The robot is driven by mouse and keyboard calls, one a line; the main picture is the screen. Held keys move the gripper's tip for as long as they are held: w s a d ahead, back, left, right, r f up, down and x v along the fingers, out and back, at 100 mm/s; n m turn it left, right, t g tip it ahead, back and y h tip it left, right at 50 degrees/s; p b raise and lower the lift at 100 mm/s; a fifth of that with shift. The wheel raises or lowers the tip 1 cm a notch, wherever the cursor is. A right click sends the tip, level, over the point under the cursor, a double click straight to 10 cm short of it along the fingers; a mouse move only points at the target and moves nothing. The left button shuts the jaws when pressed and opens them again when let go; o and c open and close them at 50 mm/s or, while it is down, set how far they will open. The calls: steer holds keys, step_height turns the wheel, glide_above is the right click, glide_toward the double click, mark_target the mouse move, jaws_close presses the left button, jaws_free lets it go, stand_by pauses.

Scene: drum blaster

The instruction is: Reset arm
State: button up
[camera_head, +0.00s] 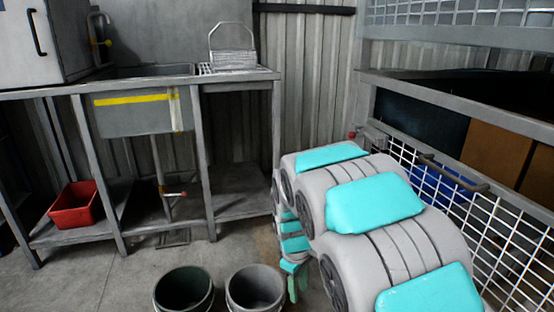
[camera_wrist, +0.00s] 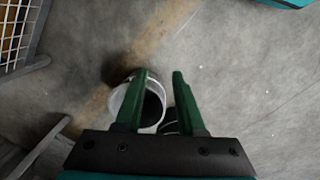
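My arm folds down at the right of the head view. My gripper (camera_head: 294,287) hangs at its lower end, close to the right side of a dark grey bucket. In the wrist view the two green fingers of my gripper (camera_wrist: 159,76) stand apart with nothing gripped between them. The right bucket (camera_head: 256,291) and the left bucket (camera_head: 183,291) stand on the floor at the bottom of the head view. A bucket with a pale rim (camera_wrist: 118,101) shows behind the left finger in the wrist view. Part of another round dark thing is mostly hidden behind the right finger.
A metal sink table (camera_head: 240,76) stands at the back left, with a wire basket (camera_head: 233,60) on top. A red bin (camera_head: 76,205) sits on its lower shelf. A wire mesh cage (camera_head: 505,235) lies close along the right. Concrete floor is open at the front left.

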steer(key=s+d+r+m+p, duration=0.1)
steer(key=s+d+r+m, duration=0.25)
steer(key=s+r, duration=0.35)
steer(key=s+d+r+m+p, duration=0.2)
steer(key=s+d+r, duration=0.2)
steer(key=s, duration=0.5)
steer(key=s+d+r+m+g+p, duration=0.1)
steer(key=s+r+m, duration=0.1)
steer(key=s, duration=0.6)
steer(key=s+d+r+m+y+p, duration=0.1)
steer(key=s+r+m, duration=0.1)
steer(key=s, duration=0.5)
steer(key=shift+s+r+m+g, duration=0.15)
steer(key=shift+s+m+g, duration=0.2)
steer(key=shift+s+g, duration=0.05)
